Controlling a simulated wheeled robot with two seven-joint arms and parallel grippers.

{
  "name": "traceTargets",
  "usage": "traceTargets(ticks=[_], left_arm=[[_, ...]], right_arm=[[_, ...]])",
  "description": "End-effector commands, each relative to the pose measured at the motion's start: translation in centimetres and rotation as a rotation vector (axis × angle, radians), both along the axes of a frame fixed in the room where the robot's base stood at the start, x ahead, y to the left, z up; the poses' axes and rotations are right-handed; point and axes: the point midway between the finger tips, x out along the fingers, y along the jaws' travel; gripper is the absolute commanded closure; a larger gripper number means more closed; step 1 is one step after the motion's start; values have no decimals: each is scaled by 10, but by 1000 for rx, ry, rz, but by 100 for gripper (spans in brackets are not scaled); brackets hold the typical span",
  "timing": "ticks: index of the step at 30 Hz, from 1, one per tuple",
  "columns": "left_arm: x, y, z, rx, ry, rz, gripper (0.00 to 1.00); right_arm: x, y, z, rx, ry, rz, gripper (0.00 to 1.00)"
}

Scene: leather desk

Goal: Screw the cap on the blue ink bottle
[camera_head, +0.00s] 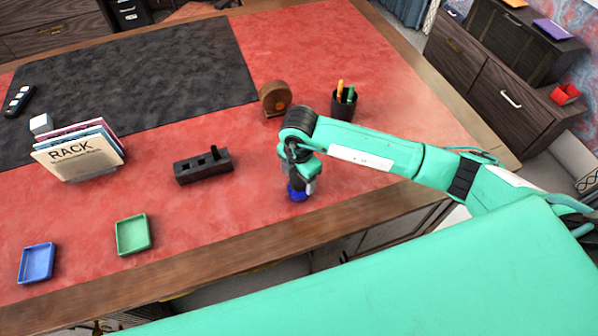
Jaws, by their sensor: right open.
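The blue ink bottle (296,194) stands on the red leather desk top near the front edge, partly hidden by my right gripper. My right gripper (299,183) points down directly over the bottle, with its jaws open. Its fingertips are at the bottle's upper part; I cannot tell whether they touch it. No cap can be made out; the bottle's top is hidden behind the gripper. My left gripper is not in view.
A black slotted block (190,173) with an upright peg lies left of the bottle. A pen cup (344,106) and a round wooden object (274,98) stand behind. A green tray (133,235), a blue tray (36,264) and a book rack (78,155) are at left.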

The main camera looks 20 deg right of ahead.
Motion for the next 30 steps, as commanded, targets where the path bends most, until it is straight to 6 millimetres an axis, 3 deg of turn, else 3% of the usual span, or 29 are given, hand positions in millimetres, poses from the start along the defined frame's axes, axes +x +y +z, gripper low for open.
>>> traceTargets(ticks=[3, 10, 30], left_arm=[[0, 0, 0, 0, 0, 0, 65], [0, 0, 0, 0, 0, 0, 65], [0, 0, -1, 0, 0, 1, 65]], right_arm=[[0, 0, 0, 0, 0, 0, 33], [0, 0, 0, 1, 0, 0, 78], [0, 0, -2, 0, 1, -5, 78]])
